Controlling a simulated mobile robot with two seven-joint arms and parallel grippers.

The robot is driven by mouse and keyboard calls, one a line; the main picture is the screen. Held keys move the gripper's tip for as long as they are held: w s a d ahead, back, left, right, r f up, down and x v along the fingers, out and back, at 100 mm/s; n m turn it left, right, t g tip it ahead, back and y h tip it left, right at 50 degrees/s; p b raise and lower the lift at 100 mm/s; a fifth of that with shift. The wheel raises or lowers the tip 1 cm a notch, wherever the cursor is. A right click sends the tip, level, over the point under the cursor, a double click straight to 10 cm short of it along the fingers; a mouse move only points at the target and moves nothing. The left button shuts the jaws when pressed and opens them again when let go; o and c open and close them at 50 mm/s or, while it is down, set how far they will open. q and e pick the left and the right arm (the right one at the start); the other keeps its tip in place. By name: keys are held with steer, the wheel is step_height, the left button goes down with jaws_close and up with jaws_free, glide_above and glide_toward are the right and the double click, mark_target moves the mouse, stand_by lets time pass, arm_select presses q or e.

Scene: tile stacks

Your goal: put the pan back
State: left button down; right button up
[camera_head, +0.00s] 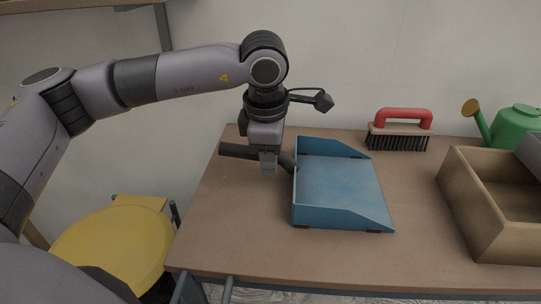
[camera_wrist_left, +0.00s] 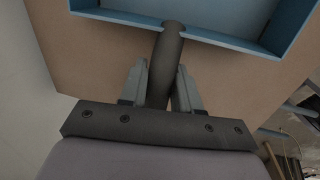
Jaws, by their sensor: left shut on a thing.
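The pan is a blue dustpan (camera_head: 340,188) with a dark grey handle (camera_head: 236,150). It lies on the tabletop left of the middle, its open side facing right. My left gripper (camera_head: 268,168) comes down from above and is shut on the handle, close to the pan's back wall. In the left wrist view the handle (camera_wrist_left: 165,62) runs between the two fingers (camera_wrist_left: 160,82) and joins the blue pan (camera_wrist_left: 205,30) at the top. The lower part of the handle is hidden behind the gripper. I cannot tell whether the pan is lifted at all. My right gripper is not in view.
A brush with a red handle (camera_head: 402,118) stands at the back of the wooden table (camera_head: 330,257). A green watering can (camera_head: 515,126) and an open wooden box (camera_head: 480,215) are at the right. A yellow stool (camera_head: 112,245) stands left of the table. The table's front middle is clear.

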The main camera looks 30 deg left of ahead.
arm_select(q)
steer(key=c, duration=0.8)
jaws_free()
steer(key=shift+r, duration=0.1)
step_height(320, 180, up, 12)
steer(key=s, duration=0.2)
steer(key=shift+s+d, duration=0.2)
steer(key=shift+d, duration=0.15)
steer(key=shift+f, duration=0.25)
